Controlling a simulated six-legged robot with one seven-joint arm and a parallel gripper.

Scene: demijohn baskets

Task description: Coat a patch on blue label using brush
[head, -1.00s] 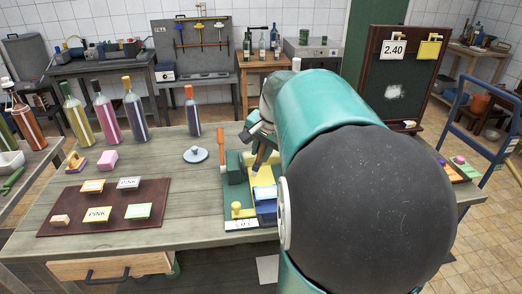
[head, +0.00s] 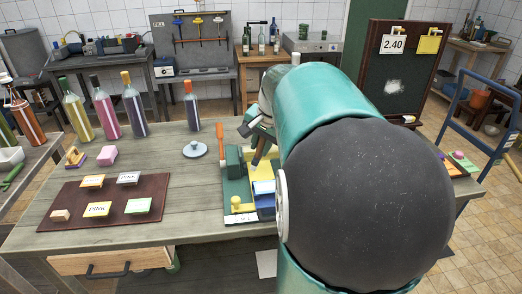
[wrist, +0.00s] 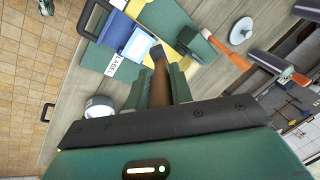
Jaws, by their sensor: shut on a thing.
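The blue label (wrist: 138,45) is a pale blue face on a blue block, left of the brush tip in the wrist view. In the head view the pale label (head: 264,187) tops the blue block on the green-and-yellow board. My gripper (wrist: 160,72) is shut on the brush (wrist: 159,88), which has a brown handle and a dark tip. The tip appears close to the label's edge, but I cannot tell whether it touches. In the head view the brush (head: 258,154) hangs over the board, with my arm hiding much of that side.
A white card (wrist: 115,64) lies before the blue block. An orange-handled tool (head: 221,142) and a lidded disc (head: 195,149) are to the left. A brown mat (head: 120,190) holds several labelled blocks. Several bottles (head: 134,104) stand at the back left.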

